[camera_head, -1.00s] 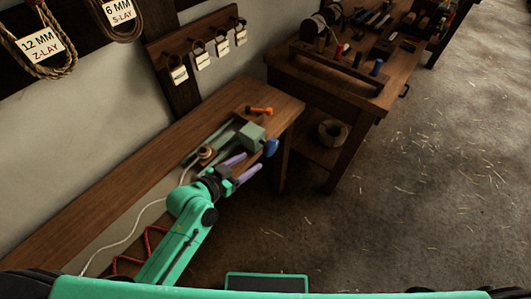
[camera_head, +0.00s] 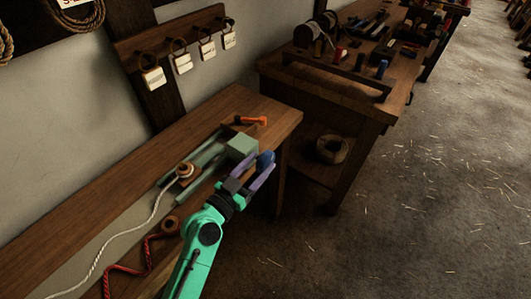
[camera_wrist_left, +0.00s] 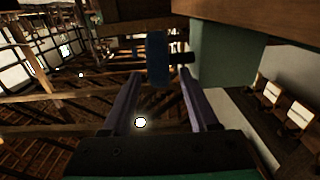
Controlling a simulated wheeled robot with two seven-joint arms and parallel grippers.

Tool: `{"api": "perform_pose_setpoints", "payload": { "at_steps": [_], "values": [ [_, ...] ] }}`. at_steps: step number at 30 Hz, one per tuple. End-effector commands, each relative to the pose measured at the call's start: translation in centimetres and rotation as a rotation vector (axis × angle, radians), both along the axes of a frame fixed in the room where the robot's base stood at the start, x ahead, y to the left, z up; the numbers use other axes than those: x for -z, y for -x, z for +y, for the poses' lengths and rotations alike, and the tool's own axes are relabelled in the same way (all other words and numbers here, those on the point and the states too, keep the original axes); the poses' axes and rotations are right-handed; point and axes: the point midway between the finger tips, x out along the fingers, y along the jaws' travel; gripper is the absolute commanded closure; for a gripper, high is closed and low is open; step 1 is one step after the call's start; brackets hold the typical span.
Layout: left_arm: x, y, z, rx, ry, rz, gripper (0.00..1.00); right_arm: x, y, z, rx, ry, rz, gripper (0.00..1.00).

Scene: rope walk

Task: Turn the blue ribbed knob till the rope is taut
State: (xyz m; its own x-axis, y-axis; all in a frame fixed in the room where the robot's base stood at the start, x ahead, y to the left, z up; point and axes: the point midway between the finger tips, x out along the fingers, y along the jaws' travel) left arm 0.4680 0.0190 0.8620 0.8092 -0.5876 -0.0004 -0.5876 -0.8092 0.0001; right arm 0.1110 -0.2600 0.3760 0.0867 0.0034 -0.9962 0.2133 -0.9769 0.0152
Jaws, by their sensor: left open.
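In the left wrist view the knob (camera_wrist_left: 157,57) shows ahead, roughly between and beyond the fingertips. My left gripper (camera_head: 256,172) is open with its purple fingers pointing at the knob, one on each side; I cannot tell whether they touch it. The white rope (camera_head: 124,234) runs in a curve from a small spool (camera_head: 185,170) to the lower left. My right gripper is out of view.
An orange-handled thing (camera_head: 251,120) lies on the bench (camera_head: 90,190) behind the block. A red rope (camera_head: 128,268) lies beside the white one. A second table (camera_head: 335,100) with tools stands to the right, a coil (camera_head: 332,149) on its shelf. The floor is open.

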Motion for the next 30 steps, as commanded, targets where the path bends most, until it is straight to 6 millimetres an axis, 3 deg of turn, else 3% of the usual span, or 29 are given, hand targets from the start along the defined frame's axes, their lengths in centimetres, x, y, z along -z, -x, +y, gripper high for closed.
{"api": "perform_pose_setpoints", "payload": {
  "at_steps": [5,14,18,19,26,30],
  "values": [
    [-0.1,-2.3,-1.7,0.000,0.001,0.000,0.40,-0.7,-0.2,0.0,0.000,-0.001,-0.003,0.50],
    [0.1,-2.7,-2.0,0.001,-0.001,0.000,0.40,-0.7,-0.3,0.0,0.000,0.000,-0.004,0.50],
    [0.1,-2.7,-1.9,0.000,-0.001,0.000,0.94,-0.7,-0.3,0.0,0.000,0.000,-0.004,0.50],
    [0.1,-2.7,-1.9,0.000,-0.001,0.001,1.00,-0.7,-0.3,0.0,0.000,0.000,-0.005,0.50],
    [-0.1,-2.7,-1.9,0.000,-0.005,0.006,1.00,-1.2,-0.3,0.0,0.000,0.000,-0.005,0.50],
    [-0.6,-2.7,-2.0,0.000,-0.025,0.031,1.00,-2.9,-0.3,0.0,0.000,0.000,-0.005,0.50]
  ]
}}
